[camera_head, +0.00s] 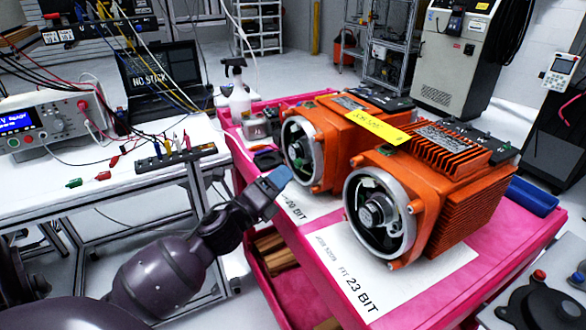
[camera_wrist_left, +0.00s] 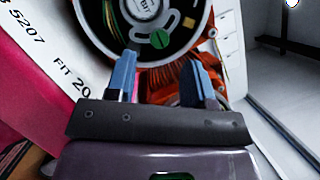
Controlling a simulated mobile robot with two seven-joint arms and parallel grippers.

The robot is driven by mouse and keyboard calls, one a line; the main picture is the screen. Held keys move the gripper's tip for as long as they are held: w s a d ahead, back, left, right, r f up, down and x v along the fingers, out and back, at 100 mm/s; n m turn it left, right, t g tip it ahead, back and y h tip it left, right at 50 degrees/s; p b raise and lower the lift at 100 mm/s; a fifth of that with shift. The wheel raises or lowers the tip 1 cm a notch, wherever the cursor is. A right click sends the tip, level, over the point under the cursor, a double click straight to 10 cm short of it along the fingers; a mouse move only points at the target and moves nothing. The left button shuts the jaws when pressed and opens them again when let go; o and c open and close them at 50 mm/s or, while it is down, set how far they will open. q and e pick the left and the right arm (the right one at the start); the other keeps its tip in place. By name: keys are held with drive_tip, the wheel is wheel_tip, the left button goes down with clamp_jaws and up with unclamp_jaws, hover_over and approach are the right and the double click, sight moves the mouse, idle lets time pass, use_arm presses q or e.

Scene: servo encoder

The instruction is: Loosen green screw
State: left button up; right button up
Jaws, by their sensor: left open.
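The green screw (camera_wrist_left: 160,39) shows in the left wrist view as a slotted round head inside the open round face of an orange motor. The label beside it suggests the far-left motor (camera_head: 333,138) in the head view, where I cannot make the screw out. My left gripper (camera_head: 274,181) is just in front of and below that motor's silver ring (camera_head: 290,132). In the wrist view its blue fingertips (camera_wrist_left: 157,70) are apart and empty. My right gripper is not in view.
A second orange motor (camera_head: 440,190) stands close on the right on the pink bench (camera_head: 268,220). White label sheets (camera_head: 385,285) lie under both motors. A yellow note (camera_head: 376,127) rests on top. A white table (camera_head: 75,205) with instruments and cables stands left.

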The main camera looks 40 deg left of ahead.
sight(296, 165)
use_arm(q)
drive_tip(key=x, duration=0.3)
drive_tip(key=shift+w, duration=0.25)
drive_tip(key=shift+w+r, duration=0.15)
drive_tip(key=shift+w, duration=0.35)
drive_tip(key=shift+c, duration=0.2)
